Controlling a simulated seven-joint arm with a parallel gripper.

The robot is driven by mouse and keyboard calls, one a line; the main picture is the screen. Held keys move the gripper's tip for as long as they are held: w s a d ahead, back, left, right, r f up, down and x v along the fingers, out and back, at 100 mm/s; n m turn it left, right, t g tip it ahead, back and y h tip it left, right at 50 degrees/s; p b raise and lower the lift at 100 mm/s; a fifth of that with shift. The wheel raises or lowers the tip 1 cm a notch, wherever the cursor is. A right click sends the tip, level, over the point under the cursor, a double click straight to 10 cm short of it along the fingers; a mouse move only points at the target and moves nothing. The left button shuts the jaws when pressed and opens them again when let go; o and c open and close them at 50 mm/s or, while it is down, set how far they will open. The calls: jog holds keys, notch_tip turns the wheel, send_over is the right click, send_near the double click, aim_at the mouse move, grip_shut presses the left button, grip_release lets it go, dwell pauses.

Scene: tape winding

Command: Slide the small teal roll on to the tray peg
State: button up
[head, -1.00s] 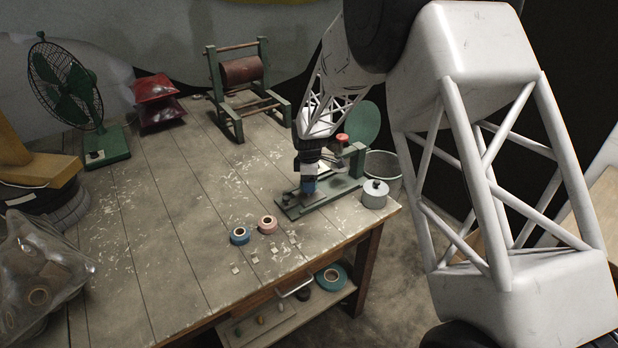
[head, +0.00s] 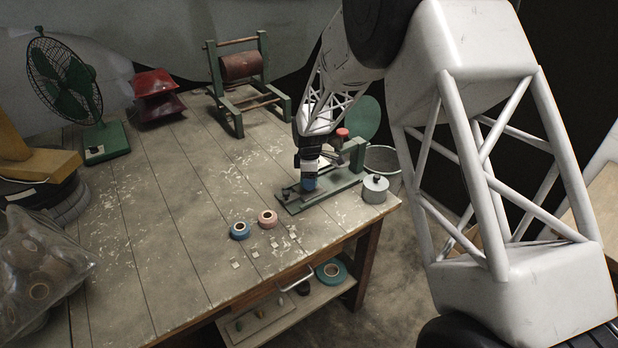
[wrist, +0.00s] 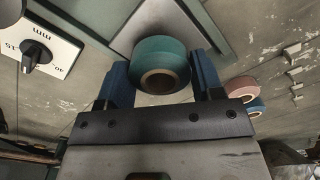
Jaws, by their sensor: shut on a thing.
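The small teal roll (wrist: 158,48) shows in the wrist view between the two blue fingers of my gripper (wrist: 161,76), which is shut on it. In the head view my gripper (head: 309,183) points down over the left part of the green machine base (head: 325,197), and the roll is too small there to tell from the blue fingers. A pale flat plate (wrist: 135,22) lies behind the roll in the wrist view. I cannot make out the tray peg, nor whether the roll touches anything.
A blue roll (head: 240,231) and a pink roll (head: 267,217) sit on the table, with several small pale squares in front. A lidded grey pot (head: 375,188) stands right of the machine. A larger teal roll (head: 331,271) lies on the lower shelf. The table's middle is clear.

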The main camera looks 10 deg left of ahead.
jog(key=shift+f, duration=0.9)
jog(key=o, duration=1)
jog(key=shift+o, duration=0.9)
jog(key=shift+r, duration=0.25)
jog(key=shift+r, duration=3.25)
jog(key=shift+r, duration=0.1)
